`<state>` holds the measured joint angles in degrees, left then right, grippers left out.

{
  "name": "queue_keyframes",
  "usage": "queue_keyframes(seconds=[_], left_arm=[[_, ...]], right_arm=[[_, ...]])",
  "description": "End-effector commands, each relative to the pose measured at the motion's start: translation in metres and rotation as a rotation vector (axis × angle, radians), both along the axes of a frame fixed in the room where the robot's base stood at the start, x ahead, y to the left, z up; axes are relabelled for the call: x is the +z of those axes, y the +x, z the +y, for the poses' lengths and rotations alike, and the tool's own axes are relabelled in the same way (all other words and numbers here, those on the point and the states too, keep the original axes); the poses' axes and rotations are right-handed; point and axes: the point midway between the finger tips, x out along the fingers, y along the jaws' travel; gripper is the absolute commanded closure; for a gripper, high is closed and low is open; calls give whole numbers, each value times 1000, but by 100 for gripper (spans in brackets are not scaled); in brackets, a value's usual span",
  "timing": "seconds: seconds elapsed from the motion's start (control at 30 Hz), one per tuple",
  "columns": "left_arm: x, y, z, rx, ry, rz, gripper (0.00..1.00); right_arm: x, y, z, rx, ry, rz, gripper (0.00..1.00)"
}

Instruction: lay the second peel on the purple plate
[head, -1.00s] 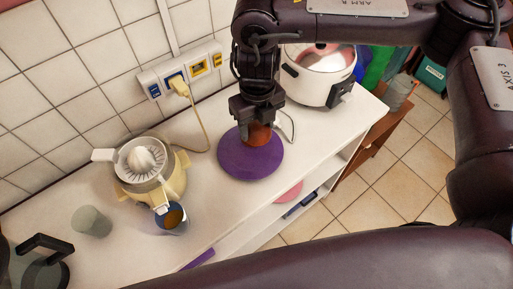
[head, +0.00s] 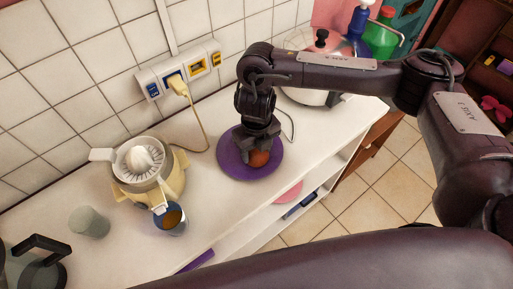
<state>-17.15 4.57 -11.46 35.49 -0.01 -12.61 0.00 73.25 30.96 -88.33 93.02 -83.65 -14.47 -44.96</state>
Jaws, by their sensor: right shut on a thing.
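The purple plate (head: 233,167) lies flat on the white counter, right of the juicer. My right gripper (head: 261,150) points down over the plate's right half. It is shut on an orange-brown peel (head: 259,159), whose lower part shows below the fingers, at or just above the plate; I cannot tell whether it touches. The gripper hides part of the plate, and no other peel shows on it. My left gripper is not in view.
A yellow citrus juicer (head: 148,172) stands left of the plate, with a cup (head: 171,220) of orange liquid in front. A clear glass (head: 90,222) and a dark-handled jug (head: 37,262) stand farther left. A white cooker (head: 308,95) stands behind my right arm. A cord (head: 202,130) hangs from the socket strip.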

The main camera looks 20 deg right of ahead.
Motion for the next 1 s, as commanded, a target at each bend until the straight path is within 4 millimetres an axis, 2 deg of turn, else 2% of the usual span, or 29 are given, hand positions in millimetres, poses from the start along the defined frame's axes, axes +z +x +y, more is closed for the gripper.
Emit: queue_keyframes(seconds=[0.13,0.17,0.3,0.57,0.7,0.87,1.0], left_arm=[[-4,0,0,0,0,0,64],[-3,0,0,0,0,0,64],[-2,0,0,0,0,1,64],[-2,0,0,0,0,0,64],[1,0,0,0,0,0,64],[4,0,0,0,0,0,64],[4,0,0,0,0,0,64]], right_arm=[[-5,0,0,0,0,0,67],[-3,0,0,0,0,0,43],[-3,0,0,0,0,0,25],[-2,0,0,0,0,0,25],[6,1,0,1,1,-2,25],[30,2,0,3,-1,-6,25],[58,2,0,3,-1,-8,25]])
